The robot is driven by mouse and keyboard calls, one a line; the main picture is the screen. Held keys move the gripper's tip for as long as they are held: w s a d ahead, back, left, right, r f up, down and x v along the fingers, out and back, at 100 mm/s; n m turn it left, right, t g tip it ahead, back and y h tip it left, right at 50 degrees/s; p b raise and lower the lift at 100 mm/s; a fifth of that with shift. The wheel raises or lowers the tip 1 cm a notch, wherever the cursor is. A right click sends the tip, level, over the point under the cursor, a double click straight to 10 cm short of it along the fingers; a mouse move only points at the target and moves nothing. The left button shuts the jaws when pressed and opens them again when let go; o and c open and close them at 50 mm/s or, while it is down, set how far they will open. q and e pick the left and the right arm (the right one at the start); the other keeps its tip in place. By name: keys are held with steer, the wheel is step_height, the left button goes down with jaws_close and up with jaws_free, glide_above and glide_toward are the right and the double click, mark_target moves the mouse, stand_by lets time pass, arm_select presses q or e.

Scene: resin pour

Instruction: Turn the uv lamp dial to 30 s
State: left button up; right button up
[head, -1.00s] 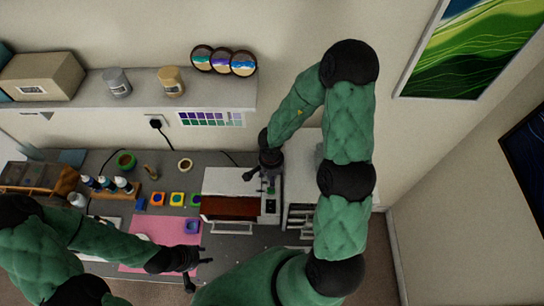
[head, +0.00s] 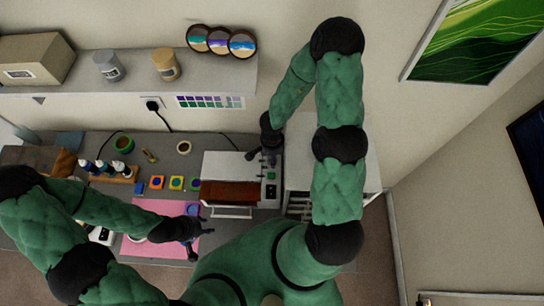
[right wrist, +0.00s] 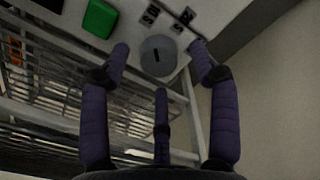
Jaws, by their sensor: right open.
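The uv lamp (head: 230,168) is a white box with a red-brown front window, at the back right of the bench. Its narrow control panel (head: 270,192) is on the right side. In the right wrist view the grey round dial (right wrist: 158,57) has a short dark pointer mark, with small dark labels around it that I cannot read. A green button (right wrist: 100,18) is beside it. My right gripper (head: 266,158) is above the panel; its open fingers (right wrist: 160,75) spread around the dial in that view, apparently not touching. My left gripper (head: 196,243) is open and empty over the pink mat's right edge.
The pink mat (head: 152,209) lies at the front of the bench. A wire-sided drawer unit (right wrist: 50,85) is below the dial. A wall shelf (head: 130,84) runs behind.

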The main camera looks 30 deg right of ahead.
steer(key=shift+s+f, duration=0.1)
steer(key=shift+f, duration=0.75)
steer(key=c, duration=1.2)
steer(key=shift+o, duration=0.2)
